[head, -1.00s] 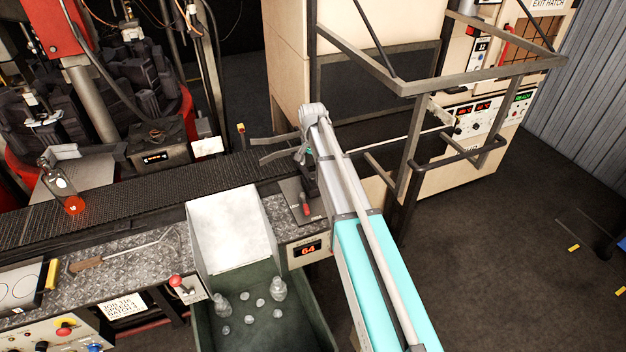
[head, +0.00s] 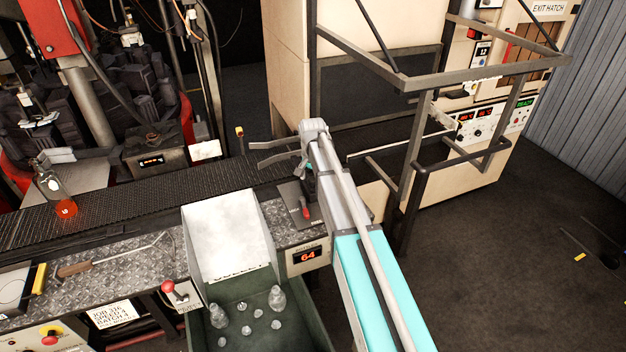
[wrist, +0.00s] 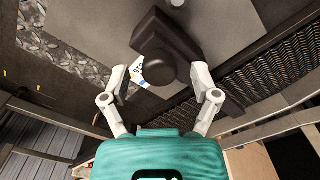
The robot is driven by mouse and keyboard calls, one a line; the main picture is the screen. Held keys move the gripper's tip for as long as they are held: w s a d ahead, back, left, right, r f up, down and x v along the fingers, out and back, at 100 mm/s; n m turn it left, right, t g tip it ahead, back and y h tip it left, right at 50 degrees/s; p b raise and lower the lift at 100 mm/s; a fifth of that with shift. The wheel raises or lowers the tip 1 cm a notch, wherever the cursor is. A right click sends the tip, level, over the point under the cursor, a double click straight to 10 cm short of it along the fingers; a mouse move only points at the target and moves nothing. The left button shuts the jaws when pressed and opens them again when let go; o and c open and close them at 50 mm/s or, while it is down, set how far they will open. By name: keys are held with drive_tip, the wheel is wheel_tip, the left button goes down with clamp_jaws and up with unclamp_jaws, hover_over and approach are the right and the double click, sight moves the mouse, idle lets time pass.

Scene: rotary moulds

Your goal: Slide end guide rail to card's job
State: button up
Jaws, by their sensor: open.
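The job card (head: 110,313), white with black print that seems to read job 316, hangs on the front of the conveyor bench. My gripper (head: 256,156) is over the right end of the dark conveyor belt (head: 150,202), its fingers spread and pointing left. In the wrist view my open gripper (wrist: 166,78) has a dark block with a round knob (wrist: 155,66) between and just beyond its fingers. Whether the fingers touch it I cannot tell. A white label with partly hidden letters lies beside the knob. I cannot tell for sure which part is the end guide rail.
A red-handled lever (head: 306,213) stands on a plate at the bench's right end, close to my arm. A white chute (head: 225,240) leads into a green bin (head: 205,325) with bottles. A glowing bottle (head: 65,208) stands on the belt. A metal frame (head: 440,75) rises at right.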

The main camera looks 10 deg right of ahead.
clamp_jaws()
drive_tip(key=shift+s+d, duration=0.15)
drive_tip(key=shift+s, duration=0.55)
unclamp_jaws()
drive_tip(key=shift+w, duration=0.1)
drive_tip(key=shift+r, duration=0.1)
